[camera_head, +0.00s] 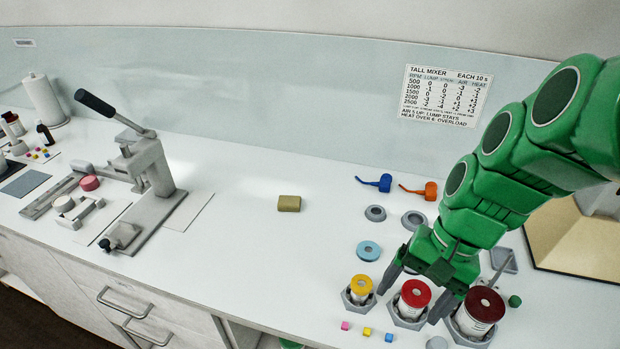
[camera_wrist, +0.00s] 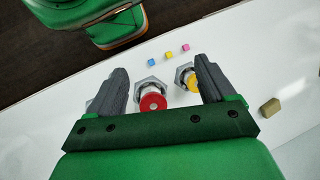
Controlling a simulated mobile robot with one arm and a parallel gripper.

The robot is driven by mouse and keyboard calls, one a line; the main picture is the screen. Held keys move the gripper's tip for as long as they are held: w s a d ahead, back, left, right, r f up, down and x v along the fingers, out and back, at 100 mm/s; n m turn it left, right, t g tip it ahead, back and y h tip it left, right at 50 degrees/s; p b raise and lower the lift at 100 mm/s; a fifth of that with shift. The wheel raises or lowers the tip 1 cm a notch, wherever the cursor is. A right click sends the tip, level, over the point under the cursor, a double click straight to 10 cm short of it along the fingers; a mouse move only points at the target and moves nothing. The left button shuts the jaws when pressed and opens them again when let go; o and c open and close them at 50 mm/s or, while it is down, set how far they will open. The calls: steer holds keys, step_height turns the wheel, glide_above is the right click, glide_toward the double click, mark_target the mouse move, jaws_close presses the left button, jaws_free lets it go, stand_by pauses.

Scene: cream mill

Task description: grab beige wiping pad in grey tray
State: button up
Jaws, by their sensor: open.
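A beige, block-shaped pad (camera_head: 289,203) lies on the bare white counter in the middle of the head view. No tray shows under it. It also shows at the right edge of the wrist view (camera_wrist: 269,108), outside the jaws. My gripper (camera_head: 412,294) is open at the front right, pointing down around the red-topped jar (camera_head: 415,293). In the wrist view my gripper (camera_wrist: 160,68) has its fingers apart, with the red-topped jar (camera_wrist: 152,102) showing between them. I cannot tell whether they touch it. A small grey tray-like piece (camera_head: 509,262) is partly hidden behind my arm.
A yellow-topped jar (camera_head: 360,287) and a dark-red-topped jar (camera_head: 484,307) flank the red one. Small coloured cubes (camera_head: 367,331) lie in front. A blue ring (camera_head: 369,250) and grey rings lie behind. A lever press (camera_head: 146,165) stands left. Counter around the pad is clear.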

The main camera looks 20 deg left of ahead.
steer(key=w+a+f+m+g+y, duration=0.1)
steer(key=w+a+m+y, duration=0.2)
steer(key=w+a, duration=0.7)
steer(key=m+y, duration=0.7)
steer(key=m, duration=0.3)
glide_toward(292, 200)
steer(key=shift+s+a+f+t, duration=0.4)
steer(key=shift+a+f, duration=0.1)
steer(key=shift+f, duration=0.15)
steer(key=shift+r+x, duration=0.2)
steer(key=shift+x, duration=1.75)
steer(key=shift+r+x, duration=0.2)
steer(key=shift+x, duration=1.75)
steer(key=shift+a, duration=0.1)
steer(key=c, duration=1)
steer(key=shift+c, duration=0.2)
steer(key=shift+r, duration=0.1)
